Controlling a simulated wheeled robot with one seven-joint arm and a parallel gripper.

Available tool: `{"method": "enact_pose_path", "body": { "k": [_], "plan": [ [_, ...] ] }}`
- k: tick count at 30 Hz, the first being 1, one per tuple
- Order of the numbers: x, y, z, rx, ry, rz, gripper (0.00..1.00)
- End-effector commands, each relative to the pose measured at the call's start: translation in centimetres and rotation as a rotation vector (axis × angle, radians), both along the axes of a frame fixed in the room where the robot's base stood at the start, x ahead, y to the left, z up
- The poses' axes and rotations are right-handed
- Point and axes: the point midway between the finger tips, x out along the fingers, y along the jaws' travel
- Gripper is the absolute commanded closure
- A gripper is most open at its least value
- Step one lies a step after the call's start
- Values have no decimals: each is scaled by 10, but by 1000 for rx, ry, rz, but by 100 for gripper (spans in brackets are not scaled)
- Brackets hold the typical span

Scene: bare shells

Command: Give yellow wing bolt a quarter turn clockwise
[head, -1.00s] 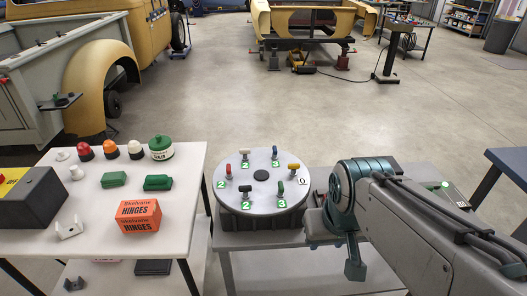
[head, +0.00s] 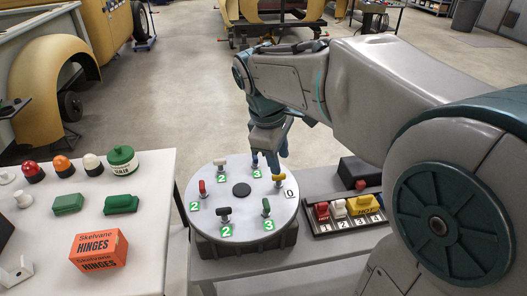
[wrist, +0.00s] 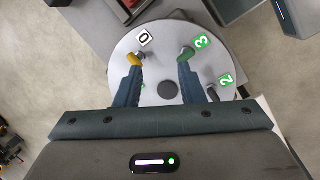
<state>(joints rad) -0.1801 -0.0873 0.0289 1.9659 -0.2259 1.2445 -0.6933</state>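The yellow wing bolt (head: 279,179) stands on the round grey plate (head: 212,187), at its right side beside a white tag marked 0. My gripper (head: 270,160) points down over the plate's far right part, close to the yellow and blue bolts. In the wrist view the gripper (wrist: 159,68) is open and empty. Its left fingertip overlaps the yellow bolt (wrist: 136,59) in the picture and its right fingertip is near the green bolt (wrist: 187,52). I cannot tell whether either finger touches a bolt.
Red (head: 202,187), white (head: 221,167), blue (head: 254,161), green (head: 266,207) and black (head: 225,215) bolts share the plate, with green number tags. A tray of coloured, numbered parts (head: 345,212) stands to the right. A white table (head: 150,210) is left.

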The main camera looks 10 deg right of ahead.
Motion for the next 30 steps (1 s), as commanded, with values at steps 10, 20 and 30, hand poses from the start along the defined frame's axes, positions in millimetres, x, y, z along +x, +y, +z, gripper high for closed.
{"method": "enact_pose_path", "body": {
  "k": [10,20,30],
  "plan": [
    [77,38,-2,-182,216,503,65],
    [84,32,-24,-202,249,561,65],
    [84,4,-91,-201,248,558,65]
  ]
}}
